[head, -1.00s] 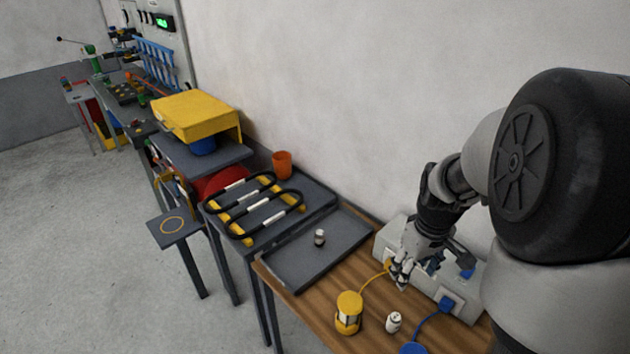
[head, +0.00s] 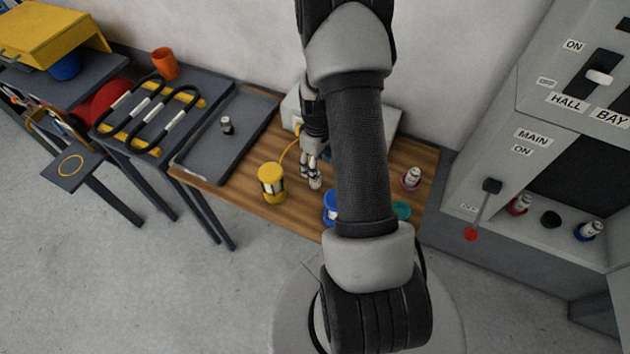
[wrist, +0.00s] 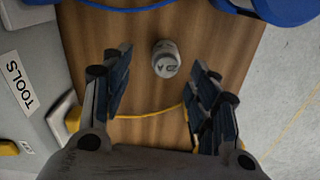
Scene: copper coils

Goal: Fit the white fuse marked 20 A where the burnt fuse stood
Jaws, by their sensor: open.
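A white fuse (head: 315,183) stands on the wooden bench beside the yellow lantern. In the wrist view the white fuse (wrist: 165,60) shows dark lettering on top that ends in an A; the full marking is hard to read. My gripper (head: 310,172) is open just above it. In the wrist view my gripper's fingers (wrist: 160,75) are apart, one on each side of the fuse, with a gap on both sides. A dark-banded fuse (head: 227,125) stands in the grey tray. On the panel ledge, a black round spot (head: 551,219), seemingly an empty holder, lies between red and blue fuses.
The yellow lantern (head: 272,184) and a blue lantern (head: 331,206) stand near the fuse. Their cables run to a grey box (wrist: 28,85) labelled TOOLS. Another fuse (head: 411,178) and a teal object (head: 401,211) are at the bench's right. A lever (head: 490,192) sticks out from the panel.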

